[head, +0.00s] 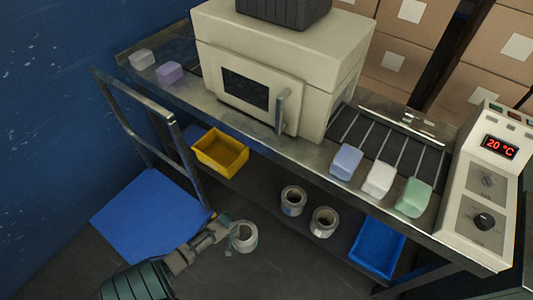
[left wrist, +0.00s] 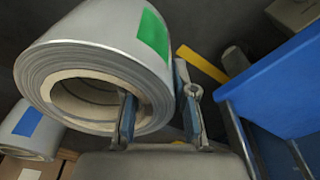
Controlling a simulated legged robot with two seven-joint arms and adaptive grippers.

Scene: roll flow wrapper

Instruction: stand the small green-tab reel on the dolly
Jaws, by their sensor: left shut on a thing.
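The small green-tab reel (head: 243,237) is a grey-white roll held in front of the lower shelf. In the left wrist view the reel (left wrist: 110,40) shows a green tab and its open core. My left gripper (head: 228,232) is shut on the reel's wall, one finger inside the core and the other outside, as the left wrist view shows (left wrist: 158,90). The dolly (head: 150,215) has a bare blue deck and a grey metal handle, left of the reel. Its blue deck also shows at the right of the left wrist view (left wrist: 275,85). My right gripper is not in view.
Two other reels stand on the lower shelf, one with a blue tab (head: 293,200) and another (head: 323,221). A yellow bin (head: 220,165) and a blue bin (head: 377,247) flank them. The wrapper table (head: 255,127) overhangs this shelf.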

